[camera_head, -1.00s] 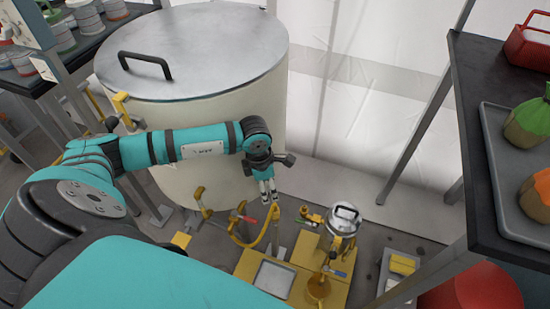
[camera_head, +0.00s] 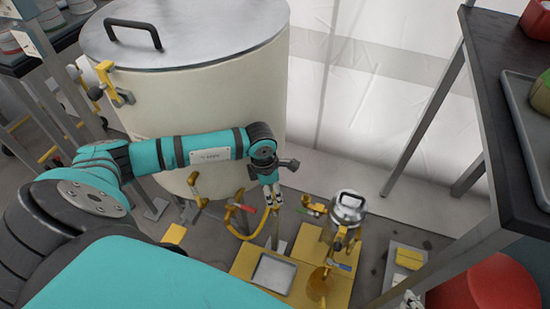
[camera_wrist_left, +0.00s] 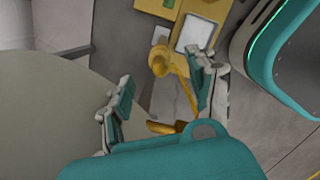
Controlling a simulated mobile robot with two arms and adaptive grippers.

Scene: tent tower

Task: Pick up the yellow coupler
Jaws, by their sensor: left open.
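Several yellow fittings stand by the tank's foot, and I cannot tell for sure which is the coupler. Another yellow fitting (camera_head: 193,183) sits on the tank's side. In the left wrist view my left gripper (camera_wrist_left: 165,102) is open and empty, pointing down. A yellow-orange piece (camera_wrist_left: 164,128) shows low between its fingers, and a round yellow part (camera_wrist_left: 159,61) lies beyond them. A small grey-white piece (camera_head: 412,299) at the bottom edge may be my right gripper; its jaws are unclear.
A large cream tank (camera_head: 215,115) with a metal lid stands behind my left arm. A yellow base (camera_head: 247,263) carries a grey tray (camera_head: 273,274) and a metal pot (camera_head: 347,206). A dark table (camera_head: 508,175) stands at right above a red drum (camera_head: 485,292).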

